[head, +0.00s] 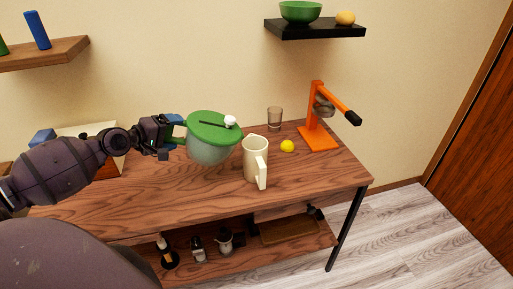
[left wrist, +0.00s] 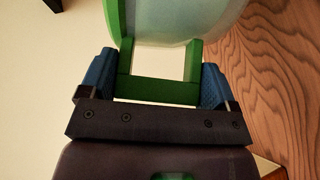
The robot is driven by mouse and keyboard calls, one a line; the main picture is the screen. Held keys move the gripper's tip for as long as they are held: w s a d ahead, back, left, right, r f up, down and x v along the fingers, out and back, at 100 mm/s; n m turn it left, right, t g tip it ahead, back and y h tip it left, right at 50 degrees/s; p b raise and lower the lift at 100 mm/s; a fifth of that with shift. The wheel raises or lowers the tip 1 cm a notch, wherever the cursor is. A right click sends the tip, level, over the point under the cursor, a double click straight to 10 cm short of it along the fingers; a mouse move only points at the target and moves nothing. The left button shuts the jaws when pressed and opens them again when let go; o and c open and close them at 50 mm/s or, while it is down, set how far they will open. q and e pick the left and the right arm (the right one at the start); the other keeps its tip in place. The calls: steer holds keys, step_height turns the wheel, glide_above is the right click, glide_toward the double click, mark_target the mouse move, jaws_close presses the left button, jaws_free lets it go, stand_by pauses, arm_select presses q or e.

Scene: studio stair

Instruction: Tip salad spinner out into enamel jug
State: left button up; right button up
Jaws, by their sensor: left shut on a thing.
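The salad spinner (head: 208,148) has a green lid with a white knob and a translucent grey bowl. It is close to upright at the left of the enamel jug, and I cannot tell whether it is clear of the table. My left gripper (head: 177,133) is shut on its green handle, and the blue fingers flank that handle (left wrist: 158,91) in the left wrist view. The cream enamel jug (head: 254,160) stands upright on the table, its handle toward the front. The spinner's contents are hidden by the lid. My right gripper is in neither view.
On the wooden table (head: 180,203), a yellow lemon (head: 287,146), a glass (head: 275,118) and an orange press (head: 318,136) stand to the right of the jug. A black wall shelf (head: 315,31) holds a green bowl. The table's front is clear.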

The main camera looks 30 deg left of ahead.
arm_select(q)
steer(key=b, duration=0.1)
steer(key=f+b, duration=0.1)
steer(key=shift+s+a+f+b, duration=0.2)
steer(key=shift+s+f+b, duration=0.05)
steer(key=shift+b, duration=0.05)
steer(key=b, duration=0.1)
steer(key=f+b, duration=0.1)
steer(key=f+t+b, duration=0.1)
steer(key=shift+s+a+n, duration=0.25)
steer(key=shift+a+n, duration=0.05)
steer(key=shift+s+a+f+h+b, duration=0.15)
steer(key=shift+f+h+b, duration=0.15)
steer(key=shift+b, duration=0.15)
steer(key=f, duration=0.1)
steer(key=s+a+f+n+t+b, duration=0.1)
steer(key=f, duration=0.1)
steer(key=f+t+b, duration=0.1)
steer(key=shift+s+a+f+h, duration=0.2)
steer(key=shift+s+f+h, duration=0.05)
steer(key=shift+f+h, duration=0.1)
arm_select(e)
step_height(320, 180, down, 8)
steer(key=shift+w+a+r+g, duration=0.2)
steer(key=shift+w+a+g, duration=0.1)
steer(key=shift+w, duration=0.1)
